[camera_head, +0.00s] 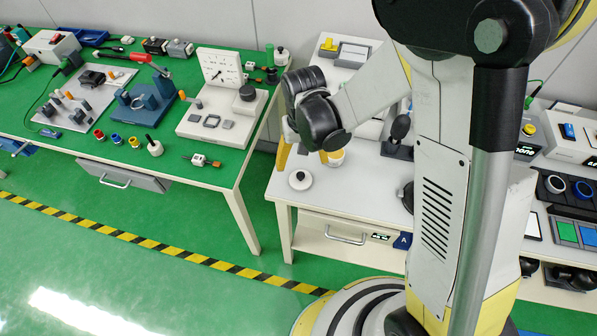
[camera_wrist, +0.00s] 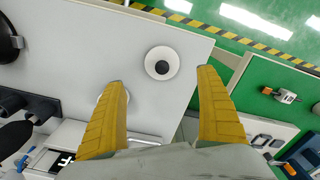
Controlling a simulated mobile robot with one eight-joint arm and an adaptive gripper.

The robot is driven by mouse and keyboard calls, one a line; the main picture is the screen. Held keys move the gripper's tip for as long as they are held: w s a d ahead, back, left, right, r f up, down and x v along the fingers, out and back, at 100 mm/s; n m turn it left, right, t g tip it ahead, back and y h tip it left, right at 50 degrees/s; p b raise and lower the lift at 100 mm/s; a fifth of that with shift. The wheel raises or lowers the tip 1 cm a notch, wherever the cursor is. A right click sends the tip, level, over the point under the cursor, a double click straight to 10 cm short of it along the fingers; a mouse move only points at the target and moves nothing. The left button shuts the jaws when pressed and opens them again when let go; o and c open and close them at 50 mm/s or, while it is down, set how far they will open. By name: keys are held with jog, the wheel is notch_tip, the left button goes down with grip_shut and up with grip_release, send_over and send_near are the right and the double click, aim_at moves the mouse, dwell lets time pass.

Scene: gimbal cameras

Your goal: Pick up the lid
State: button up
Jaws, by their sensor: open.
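The lid (camera_head: 300,180) is a round white disc with a small knob, lying on the white table near its front left corner. In the wrist view the lid (camera_wrist: 162,62) lies beyond the fingertips, roughly midway across the gap, with a dark centre. My gripper (camera_wrist: 161,78) is open, with its yellow fingers spread and nothing seen between them. In the head view my wrist is above and behind the lid, and the gripper is partly hidden by the arm. I cannot tell the exact height of the fingertips over the table.
Black headphones (camera_wrist: 10,42) lie at left in the wrist view. A green table (camera_head: 215,170) with several fixtures stands left, across a gap. The white surface around the lid is mostly clear.

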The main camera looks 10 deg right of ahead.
aim_at(300, 174)
jog(key=f+b, duration=0.1)
jog(key=f, duration=0.3)
jog(key=f+b, duration=0.2)
jog(key=f, duration=0.2)
jog(key=shift+s+a+f, duration=0.15)
jog(key=shift+a, duration=0.05)
jog(key=c, duration=0.9)
